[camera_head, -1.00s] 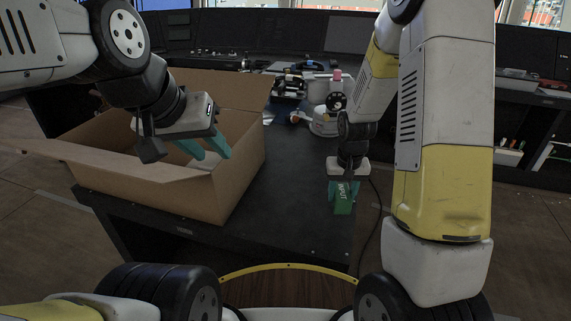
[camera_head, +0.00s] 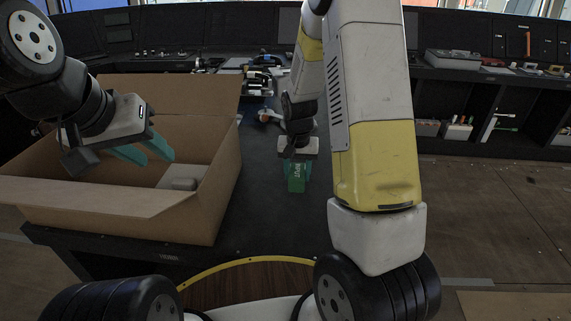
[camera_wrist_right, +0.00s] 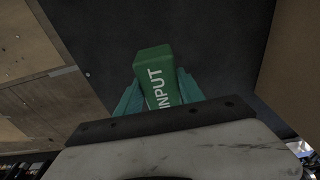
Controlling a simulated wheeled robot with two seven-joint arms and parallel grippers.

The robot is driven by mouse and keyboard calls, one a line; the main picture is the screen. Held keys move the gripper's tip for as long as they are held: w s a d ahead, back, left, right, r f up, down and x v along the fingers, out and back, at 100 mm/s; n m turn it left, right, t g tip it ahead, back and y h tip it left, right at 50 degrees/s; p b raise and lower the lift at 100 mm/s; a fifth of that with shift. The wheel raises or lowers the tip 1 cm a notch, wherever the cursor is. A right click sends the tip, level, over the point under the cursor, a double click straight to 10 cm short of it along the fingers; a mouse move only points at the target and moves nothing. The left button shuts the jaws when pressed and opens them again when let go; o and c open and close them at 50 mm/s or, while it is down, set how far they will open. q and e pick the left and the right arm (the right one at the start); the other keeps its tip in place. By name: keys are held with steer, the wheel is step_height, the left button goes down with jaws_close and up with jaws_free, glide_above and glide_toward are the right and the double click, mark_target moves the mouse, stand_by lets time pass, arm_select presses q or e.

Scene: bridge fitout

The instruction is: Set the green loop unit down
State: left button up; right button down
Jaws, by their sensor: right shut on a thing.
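My left gripper (camera_head: 148,152) is open and empty above the open cardboard box.
The cardboard box (camera_head: 110,200) stands on the left of the dark table (camera_head: 262,222), with a pale grey item (camera_head: 182,177) inside. Several devices (camera_head: 258,82) sit at the table's far end. Shelves (camera_head: 480,110) line the right. The table around the green unit is clear.

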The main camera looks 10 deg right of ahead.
steer(key=shift+w+a, duration=0.1)
steer(key=shift+w, duration=1)
steer(key=shift+f, duration=1.85)
steer(key=shift+f, duration=0.1)
steer(key=c, duration=0.7)
jaws_free()
